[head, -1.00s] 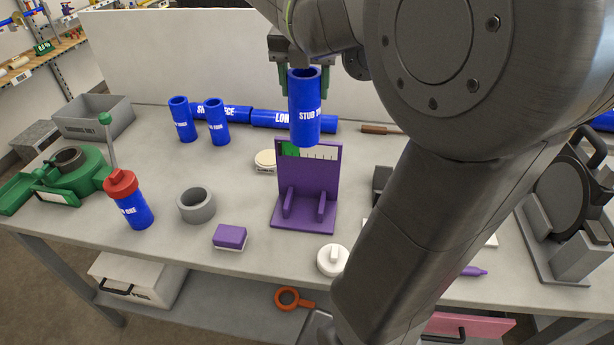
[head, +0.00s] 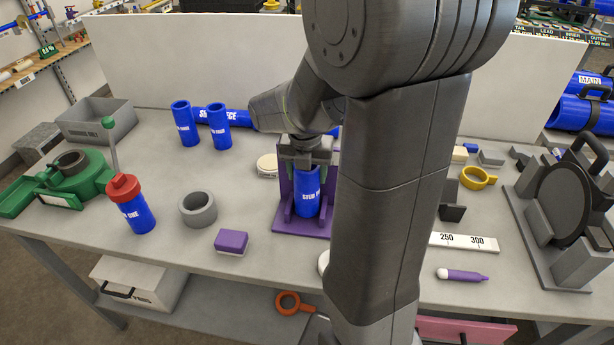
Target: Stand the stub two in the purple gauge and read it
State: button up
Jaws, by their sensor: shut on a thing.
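The blue stub two (head: 307,192) is upright in the purple gauge (head: 302,228), in front of its back plate and between its two ribs. Its lettering is partly cut off, and I cannot tell whether its lower end touches the gauge's base. My gripper (head: 306,168) points down from above and is shut on the top of the stub. The gripper and stub hide most of the gauge's back plate, so its scale does not show. My arm covers the area just right of the gauge.
A grey ring (head: 198,209), a purple-and-white block (head: 231,242) and the red-capped stub one (head: 131,203) stand left of the gauge. Two blue stubs (head: 185,124) stand behind. A white ruler (head: 463,241) and purple marker (head: 461,275) lie at right.

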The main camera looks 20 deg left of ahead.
jog(key=shift+f, duration=0.85)
jog(key=shift+f, duration=0.2)
jog(key=o, duration=1.4)
jog(key=shift+a+r, duration=0.1)
jog(key=shift+r, duration=0.6)
jog(key=r, duration=0.3)
jog(key=s+r, duration=0.1)
jog(key=r, duration=0.7)
jog(key=shift+s+d, duration=0.25)
jog(key=shift+s, duration=0.1)
jog(key=shift+f, duration=0.1)
